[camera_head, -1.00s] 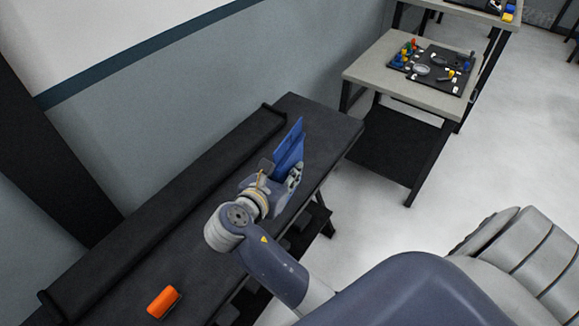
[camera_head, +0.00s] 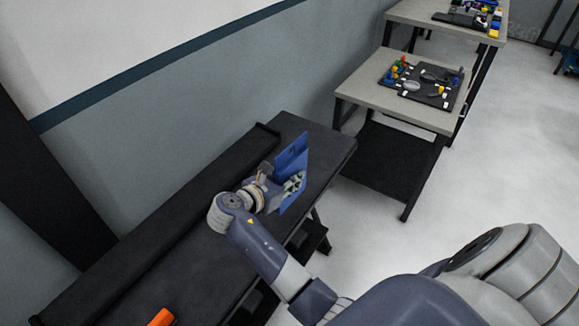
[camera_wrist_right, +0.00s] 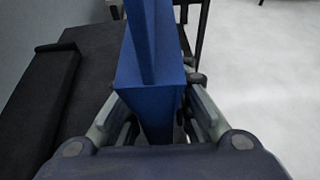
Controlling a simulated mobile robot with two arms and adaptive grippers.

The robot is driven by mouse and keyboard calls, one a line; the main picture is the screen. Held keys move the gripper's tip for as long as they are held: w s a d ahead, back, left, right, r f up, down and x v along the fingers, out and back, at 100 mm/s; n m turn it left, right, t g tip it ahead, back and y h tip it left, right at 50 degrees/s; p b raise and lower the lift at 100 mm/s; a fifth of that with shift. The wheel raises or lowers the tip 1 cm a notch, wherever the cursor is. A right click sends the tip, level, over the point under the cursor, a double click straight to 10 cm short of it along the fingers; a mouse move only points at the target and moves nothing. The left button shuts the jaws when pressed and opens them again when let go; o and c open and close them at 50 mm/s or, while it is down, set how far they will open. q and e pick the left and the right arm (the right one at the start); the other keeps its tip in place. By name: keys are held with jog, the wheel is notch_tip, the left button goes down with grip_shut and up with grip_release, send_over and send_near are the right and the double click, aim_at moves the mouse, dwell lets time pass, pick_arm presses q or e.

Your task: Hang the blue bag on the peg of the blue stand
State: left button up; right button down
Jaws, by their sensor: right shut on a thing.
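A flat blue piece with a small opening near its top, which looks like the blue bag (camera_head: 291,157), stands upright in the head view over the far end of the dark bench. My right gripper (camera_head: 291,186) is shut on it from the near side. In the right wrist view the blue bag (camera_wrist_right: 150,88) is between the two fingers of the right gripper (camera_wrist_right: 158,125), with a tall blue panel rising from a wider blue part. I cannot tell whether it touches the bench. I cannot make out a separate blue stand or its peg. My left gripper is not in view.
The dark bench (camera_head: 170,262) runs along the wall with a raised ledge (camera_head: 150,222) at its back. An orange object (camera_head: 161,318) lies at the near end. A grey table (camera_head: 370,95) with a black board (camera_head: 424,88) of small parts stands beyond.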

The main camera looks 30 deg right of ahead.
jog(key=w+d+f+p, duration=0.1)
jog(key=w+d+f, duration=0.3)
jog(key=w, duration=0.4)
jog(key=shift+w+d+p, duration=0.15)
jog(key=shift+d+p, duration=0.15)
jog(key=shift+d, duration=0.4)
jog(key=shift+f, duration=0.2)
jog(key=c, duration=1.4)
grip_release()
jog(key=shift+c, duration=0.2)
